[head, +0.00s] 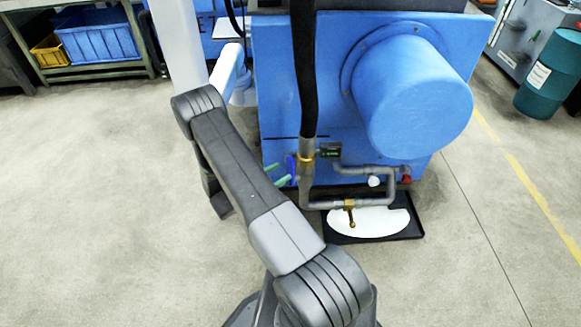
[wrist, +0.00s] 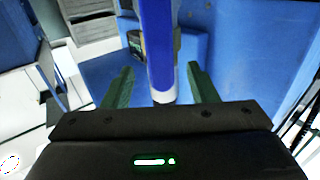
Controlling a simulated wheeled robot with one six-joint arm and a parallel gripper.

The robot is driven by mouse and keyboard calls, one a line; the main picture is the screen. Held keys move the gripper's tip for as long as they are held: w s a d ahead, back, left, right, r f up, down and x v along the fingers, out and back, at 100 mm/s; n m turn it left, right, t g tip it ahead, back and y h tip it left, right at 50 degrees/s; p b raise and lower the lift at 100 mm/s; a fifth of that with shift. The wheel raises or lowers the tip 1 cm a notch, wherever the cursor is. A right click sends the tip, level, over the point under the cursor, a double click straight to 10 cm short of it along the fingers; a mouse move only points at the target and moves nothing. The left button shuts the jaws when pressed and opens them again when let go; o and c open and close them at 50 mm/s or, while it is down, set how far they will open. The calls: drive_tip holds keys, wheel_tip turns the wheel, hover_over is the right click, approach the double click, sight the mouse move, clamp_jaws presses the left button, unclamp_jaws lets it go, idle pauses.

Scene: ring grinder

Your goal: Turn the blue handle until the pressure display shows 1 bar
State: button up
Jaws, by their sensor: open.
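The blue handle (wrist: 158,45) stands in the middle of the wrist view, its pale end pointing toward my gripper. It also shows small in the head view (head: 291,164), beside the grey pipe. My gripper (wrist: 160,69) is open, with one green finger on each side of the handle and a visible gap on both sides. In the head view my gripper (head: 283,173) is at the left of the pipework, close to the handle. The small dark pressure display (head: 330,150) is right of the handle; its digits are too small to read. Part of it shows in the wrist view (wrist: 136,43).
The large blue machine (head: 290,80) stands behind the pipes. A brass-handled valve (head: 350,213) sits low on the pipe, above a black tray (head: 415,229) with white liquid. A black hose (head: 304,70) comes down to the pipe. Floor at left is clear.

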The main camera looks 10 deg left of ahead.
sight(289, 168)
drive_tip(key=x, duration=0.5)
drive_tip(key=shift+w+d, duration=0.2)
drive_tip(key=shift+w, duration=0.05)
clamp_jaws()
